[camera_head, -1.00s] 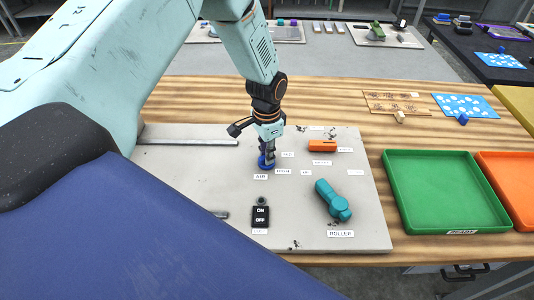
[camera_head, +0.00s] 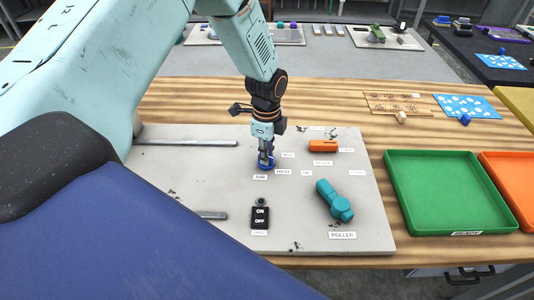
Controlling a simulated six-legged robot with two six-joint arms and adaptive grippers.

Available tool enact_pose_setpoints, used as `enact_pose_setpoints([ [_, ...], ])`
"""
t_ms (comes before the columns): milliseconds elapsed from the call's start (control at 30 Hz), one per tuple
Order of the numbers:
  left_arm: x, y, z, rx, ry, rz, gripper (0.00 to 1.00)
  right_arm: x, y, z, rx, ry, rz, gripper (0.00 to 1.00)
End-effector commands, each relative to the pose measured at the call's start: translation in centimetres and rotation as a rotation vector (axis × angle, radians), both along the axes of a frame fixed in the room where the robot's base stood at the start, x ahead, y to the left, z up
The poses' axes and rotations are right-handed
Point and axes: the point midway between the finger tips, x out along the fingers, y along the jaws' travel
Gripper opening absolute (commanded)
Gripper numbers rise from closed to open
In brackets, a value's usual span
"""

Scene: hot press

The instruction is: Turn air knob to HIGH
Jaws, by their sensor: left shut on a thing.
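My right gripper is not in view.
An orange lever (camera_head: 322,146) and a teal roller handle (camera_head: 334,200) are on the panel to the right. A black ON/OFF switch (camera_head: 260,217) is below the knob. A green tray (camera_head: 392,195) and an orange tray (camera_head: 484,165) stand at right.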

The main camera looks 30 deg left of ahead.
Motion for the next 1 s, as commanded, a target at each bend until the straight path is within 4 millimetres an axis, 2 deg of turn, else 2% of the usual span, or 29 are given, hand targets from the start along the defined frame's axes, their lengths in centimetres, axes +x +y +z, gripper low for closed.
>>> enact_pose_setpoints([
  [333, 0.31, 0.1, 0.28, 0.001, -0.008, -0.141, 0.0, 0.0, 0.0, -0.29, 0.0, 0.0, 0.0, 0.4],
  [900, 0.42, 0.12, 0.36, 0.002, -0.011, -0.17, 0.0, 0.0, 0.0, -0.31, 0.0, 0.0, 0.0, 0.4],
  [933, 0.42, 0.12, 0.36, 0.002, -0.011, -0.17, 0.18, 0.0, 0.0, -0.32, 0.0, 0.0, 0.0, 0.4],
  [1000, 0.42, 0.11, 0.35, 0.002, -0.011, -0.169, 0.24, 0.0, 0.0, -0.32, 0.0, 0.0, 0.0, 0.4],
])
